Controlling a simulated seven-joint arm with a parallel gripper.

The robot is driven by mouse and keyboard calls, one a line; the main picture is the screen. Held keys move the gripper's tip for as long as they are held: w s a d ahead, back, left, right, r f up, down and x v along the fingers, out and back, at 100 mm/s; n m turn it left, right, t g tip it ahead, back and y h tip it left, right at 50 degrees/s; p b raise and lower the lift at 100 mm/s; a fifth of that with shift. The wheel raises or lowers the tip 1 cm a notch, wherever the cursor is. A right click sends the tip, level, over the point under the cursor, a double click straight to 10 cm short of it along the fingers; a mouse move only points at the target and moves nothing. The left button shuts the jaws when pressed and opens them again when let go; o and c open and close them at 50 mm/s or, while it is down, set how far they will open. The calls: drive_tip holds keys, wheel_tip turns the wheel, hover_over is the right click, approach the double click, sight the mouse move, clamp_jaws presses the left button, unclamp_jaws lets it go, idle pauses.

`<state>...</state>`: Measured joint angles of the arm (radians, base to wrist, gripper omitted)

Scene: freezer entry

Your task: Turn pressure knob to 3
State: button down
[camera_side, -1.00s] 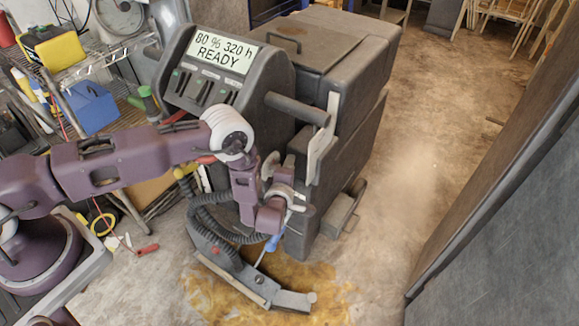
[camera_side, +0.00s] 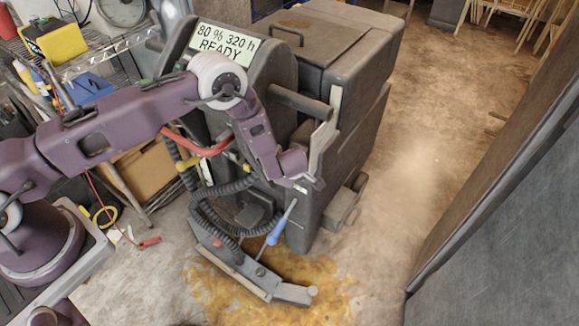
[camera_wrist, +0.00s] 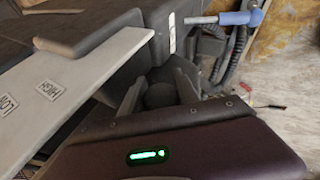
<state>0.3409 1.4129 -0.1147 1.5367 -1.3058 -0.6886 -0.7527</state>
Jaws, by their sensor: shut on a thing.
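The machine is a grey floor scrubber (camera_side: 345,85) with a display reading "80 % 320 h READY". My gripper (camera_side: 314,183) is at its side, just below a pale upright plate (camera_side: 322,140). In the wrist view my gripper (camera_wrist: 160,88) has its two dark fingers either side of a dark rounded piece (camera_wrist: 160,96), which looks like the knob. It is shut on this piece. No number or pointer on it can be read. In the wrist view the pale plate (camera_wrist: 80,85) bears the labels "HIGH" and "LOW".
A blue-handled lever (camera_side: 276,232) sticks out below my gripper; its blue handle (camera_wrist: 240,18) also shows in the wrist view. Black coiled hoses (camera_side: 220,205) hang beside it. A brown puddle (camera_side: 330,275) lies on the floor. The floor to the right is free.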

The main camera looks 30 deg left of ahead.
drive_tip(key=shift+s+f, duration=0.1)
drive_tip(key=shift+s, duration=0.05)
idle(0.3)
drive_tip(key=c, duration=0.9)
unclamp_jaws()
drive_tip(key=v, duration=0.7)
